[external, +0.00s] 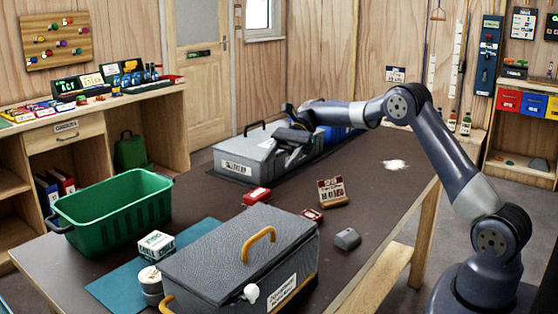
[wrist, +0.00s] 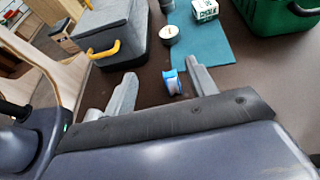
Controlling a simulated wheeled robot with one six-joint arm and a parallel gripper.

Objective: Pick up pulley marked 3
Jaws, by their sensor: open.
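I cannot make out any pulley marked 3 in either view. My gripper (external: 293,137) is over the grey metal box (external: 243,160) at the far end of the table in the external view. In the wrist view my gripper (wrist: 160,69) has its two fingers spread wide apart, with nothing held. A small blue and white round thing (wrist: 172,82) shows between the fingers, close to the right one. No number can be read on it, and I cannot tell whether it is a pulley.
A dark case (external: 225,262) with yellow handles stands at the table's front. A green crate (external: 112,208) is at left, beside a teal mat (external: 115,286) and chalk box (external: 156,246). A small card stand (external: 332,192) is mid-table. The table's right side is mostly clear, with white powder (external: 395,165).

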